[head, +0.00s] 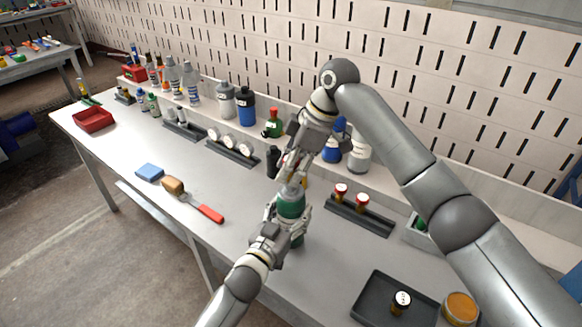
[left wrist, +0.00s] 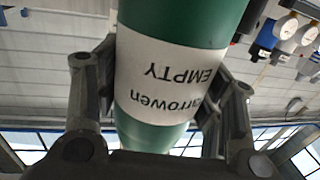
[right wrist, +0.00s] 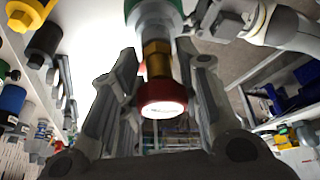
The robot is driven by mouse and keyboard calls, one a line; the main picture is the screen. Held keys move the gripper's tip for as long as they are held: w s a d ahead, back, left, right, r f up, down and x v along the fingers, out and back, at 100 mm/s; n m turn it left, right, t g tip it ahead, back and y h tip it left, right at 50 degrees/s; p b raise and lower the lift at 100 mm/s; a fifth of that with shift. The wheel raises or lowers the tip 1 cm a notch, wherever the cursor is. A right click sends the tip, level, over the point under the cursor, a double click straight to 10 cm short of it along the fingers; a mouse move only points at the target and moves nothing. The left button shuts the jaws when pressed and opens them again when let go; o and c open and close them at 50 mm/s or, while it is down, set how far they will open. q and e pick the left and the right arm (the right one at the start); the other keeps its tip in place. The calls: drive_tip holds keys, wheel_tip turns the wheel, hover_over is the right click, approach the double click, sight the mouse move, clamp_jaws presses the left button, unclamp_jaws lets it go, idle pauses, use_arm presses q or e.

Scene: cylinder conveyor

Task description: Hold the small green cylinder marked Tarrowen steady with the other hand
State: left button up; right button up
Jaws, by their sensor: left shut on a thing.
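The green cylinder (head: 291,204) stands near the middle of the bench. In the left wrist view its white label (left wrist: 165,80) reads upside down, "arrowen EMPTY", with the first letter hidden. My left gripper (head: 289,216) is shut around its body, a finger on each side (left wrist: 160,110). A brass fitting (right wrist: 158,60) with a red cap (right wrist: 162,97) sits in line with the cylinder's silver top (right wrist: 155,14). My right gripper (head: 291,172) is above the cylinder, its fingers (right wrist: 158,55) on both sides of the fitting with gaps showing.
A black rack (head: 350,215) with two red-capped fittings (head: 341,190) is to the right. A dark tray (head: 375,300) is at the front right. Bottles line the back shelf.

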clamp_jaws()
drive_tip(key=m+t, duration=0.1)
drive_tip(key=m, duration=0.3)
drive_tip(key=shift+t, duration=0.3)
drive_tip(key=shift+m+t+h, duration=0.3)
drive_tip(key=shift+m+h, duration=0.1)
drive_tip(key=shift+m, duration=0.6)
drive_tip(key=shift+m+t, duration=0.4)
drive_tip(key=shift+m, duration=0.6)
drive_tip(key=m, duration=0.2)
drive_tip(key=m+h, duration=0.1)
drive_tip(key=m, duration=0.1)
drive_tip(key=shift+t+h, duration=0.3)
